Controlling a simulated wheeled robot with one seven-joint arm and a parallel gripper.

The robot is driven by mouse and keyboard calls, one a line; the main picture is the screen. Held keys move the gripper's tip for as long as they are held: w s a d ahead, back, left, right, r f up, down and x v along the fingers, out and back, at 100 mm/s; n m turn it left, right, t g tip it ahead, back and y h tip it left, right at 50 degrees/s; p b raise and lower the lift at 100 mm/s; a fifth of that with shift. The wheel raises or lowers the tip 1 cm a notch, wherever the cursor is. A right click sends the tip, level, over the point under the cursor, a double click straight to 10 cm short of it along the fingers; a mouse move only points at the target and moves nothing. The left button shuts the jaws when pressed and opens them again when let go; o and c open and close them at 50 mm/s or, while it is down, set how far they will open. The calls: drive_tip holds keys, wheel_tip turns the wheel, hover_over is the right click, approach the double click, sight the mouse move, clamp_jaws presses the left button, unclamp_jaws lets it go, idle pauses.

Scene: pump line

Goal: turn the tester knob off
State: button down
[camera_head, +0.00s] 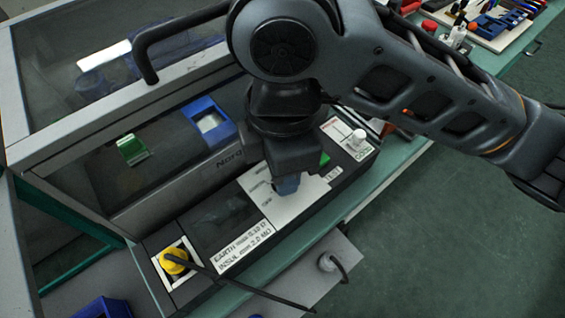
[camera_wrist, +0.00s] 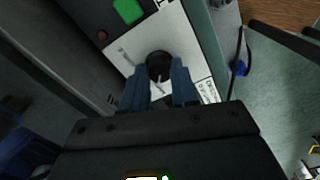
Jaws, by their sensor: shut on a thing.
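The tester (camera_head: 205,228) is a dark box with white label panels in front of a glass-lidded case. Its black round knob (camera_wrist: 159,66) sits on a white panel in the wrist view, with a light pointer mark on it. My gripper (camera_wrist: 160,82) has its two blue fingers on either side of the knob and is shut on it. In the head view my gripper (camera_head: 287,185) comes down over the tester's white panel and hides the knob. I cannot read which setting the knob points to.
A yellow plug (camera_head: 174,262) with a black cable sits at the tester's left end. A green button (camera_wrist: 128,11) is beside the knob. The case's black handle (camera_head: 150,50) is close to my arm.

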drive_tip(key=n, duration=0.3)
drive_tip(key=shift+n, duration=0.3)
drive_tip(key=shift+n+b, duration=0.55)
drive_tip(key=shift+n, duration=1.15)
drive_tip(key=c, duration=0.9)
unclamp_jaws()
drive_tip(key=shift+o, duration=0.2)
drive_tip(key=shift+r+p, duration=0.75)
drive_tip(key=shift+r, duration=3.15)
